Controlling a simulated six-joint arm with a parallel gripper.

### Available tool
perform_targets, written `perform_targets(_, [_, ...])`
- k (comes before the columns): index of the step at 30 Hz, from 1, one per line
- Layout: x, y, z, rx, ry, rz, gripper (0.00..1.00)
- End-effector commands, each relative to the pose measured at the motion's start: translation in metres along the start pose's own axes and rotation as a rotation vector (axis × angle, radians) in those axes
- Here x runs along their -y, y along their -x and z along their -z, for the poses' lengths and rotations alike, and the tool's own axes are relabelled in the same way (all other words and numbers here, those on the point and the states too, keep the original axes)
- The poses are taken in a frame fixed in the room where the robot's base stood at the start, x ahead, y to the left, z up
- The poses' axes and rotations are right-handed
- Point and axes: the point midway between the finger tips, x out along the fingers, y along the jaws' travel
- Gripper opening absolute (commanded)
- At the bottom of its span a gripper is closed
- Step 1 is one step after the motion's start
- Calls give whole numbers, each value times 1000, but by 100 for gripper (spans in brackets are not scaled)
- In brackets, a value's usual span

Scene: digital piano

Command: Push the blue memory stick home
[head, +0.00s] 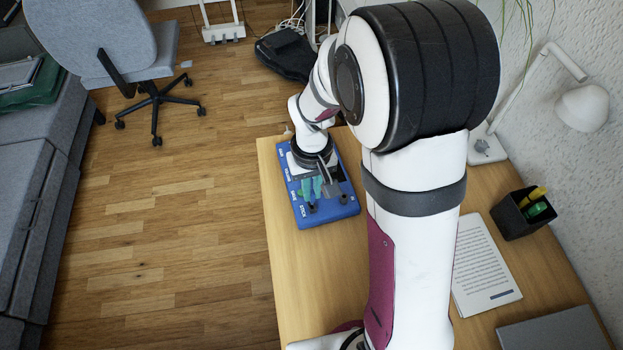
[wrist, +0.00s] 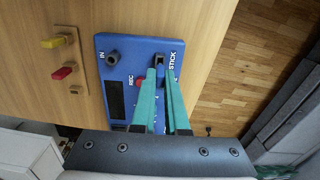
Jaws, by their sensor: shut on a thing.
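The blue digital piano unit (head: 298,205) lies on the desk under my gripper (head: 312,205); the wrist view shows its face (wrist: 130,48) with the labels IN, REC and STICK. My gripper (wrist: 160,66) has its two teal fingers close together at the STICK label, over that corner of the unit. The fingers are shut on the blue memory stick (wrist: 159,61), of which only a small dark-blue part shows between the tips. The slot is hidden by the fingertips and stick, so I cannot tell how deep the stick sits.
A wooden holder (wrist: 64,48) beside the unit carries a yellow stick (wrist: 53,43) and a red stick (wrist: 62,73). A dark round knob or jack (wrist: 112,57) stands up near IN, and a red button (wrist: 140,83) lies near REC. A printed sheet (head: 482,265) and pen cup (head: 515,218) are to the right.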

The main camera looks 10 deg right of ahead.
Motion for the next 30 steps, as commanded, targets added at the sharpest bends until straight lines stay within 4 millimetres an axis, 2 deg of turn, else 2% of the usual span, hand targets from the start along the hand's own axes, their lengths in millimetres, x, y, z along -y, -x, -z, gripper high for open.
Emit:
perform_targets(17, [0,-2,0,0,-1,0,0])
perform_targets(30, [0,-11,0,1,-1,0,0])
